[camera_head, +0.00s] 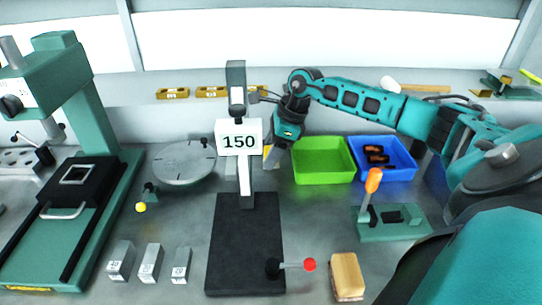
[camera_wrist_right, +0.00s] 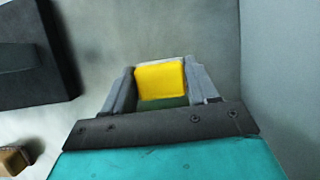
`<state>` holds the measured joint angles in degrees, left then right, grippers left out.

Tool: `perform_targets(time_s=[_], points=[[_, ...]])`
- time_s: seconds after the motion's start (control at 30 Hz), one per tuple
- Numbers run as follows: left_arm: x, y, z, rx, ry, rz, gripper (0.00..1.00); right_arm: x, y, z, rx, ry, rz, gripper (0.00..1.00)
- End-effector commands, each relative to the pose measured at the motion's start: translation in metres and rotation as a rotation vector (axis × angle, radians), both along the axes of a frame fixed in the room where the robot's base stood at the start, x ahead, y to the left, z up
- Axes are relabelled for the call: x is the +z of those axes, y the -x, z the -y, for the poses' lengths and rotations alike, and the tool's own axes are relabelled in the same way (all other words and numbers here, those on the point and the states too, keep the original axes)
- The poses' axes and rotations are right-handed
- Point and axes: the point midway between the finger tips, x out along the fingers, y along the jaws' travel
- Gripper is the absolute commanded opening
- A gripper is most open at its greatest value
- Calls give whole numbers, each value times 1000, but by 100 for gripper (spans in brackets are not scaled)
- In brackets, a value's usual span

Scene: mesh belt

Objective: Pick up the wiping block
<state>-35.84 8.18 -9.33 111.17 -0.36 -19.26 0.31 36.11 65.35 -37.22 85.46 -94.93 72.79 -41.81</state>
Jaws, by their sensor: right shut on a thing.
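The wiping block, which I take to be the yellow block with a pale edge, sits between my right fingers in the right wrist view (camera_wrist_right: 160,82). Only a small yellow part of it shows in the head view (camera_head: 268,151), beside the post of the 150 sign. My right gripper (camera_head: 273,158) reaches down there from the right. In the right wrist view the two grey fingers (camera_wrist_right: 158,90) are closed on the block's sides. I cannot tell whether the block touches the bench. My left gripper is not in view.
The stand (camera_head: 247,235) with the 150 sign is close left of the gripper. A green bin (camera_head: 322,178) and a blue bin (camera_head: 357,172) are to its right. A tan block (camera_head: 347,272) lies in front, near a red-knobbed lever (camera_head: 309,265). A round plate (camera_head: 182,165) is left.

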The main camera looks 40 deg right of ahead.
Motion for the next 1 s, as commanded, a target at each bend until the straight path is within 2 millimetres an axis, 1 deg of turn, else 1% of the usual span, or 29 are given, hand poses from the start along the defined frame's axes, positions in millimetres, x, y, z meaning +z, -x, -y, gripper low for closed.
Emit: perform_targets(time_s=[0.27, 0.37, 0.47, 0.57, 0.67, 0.9, 1.0], points=[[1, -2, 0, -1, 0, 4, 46, 1, 0, 0, 0, 0, 1, 28], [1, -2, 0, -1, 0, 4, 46, 6, -1, 0, -1, 0, 3, 28], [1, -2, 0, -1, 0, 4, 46, 15, -1, 0, -1, 0, 3, 28], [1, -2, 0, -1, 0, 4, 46, 31, -1, 1, 0, 2, 7, 28], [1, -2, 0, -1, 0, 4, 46, 54, -1, 1, 0, 1, 7, 28], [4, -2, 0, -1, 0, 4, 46, 126, -1, 0, 0, 0, 10, 28], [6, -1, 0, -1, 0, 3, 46, 152, -1, 0, 1, -1, 8, 28]])
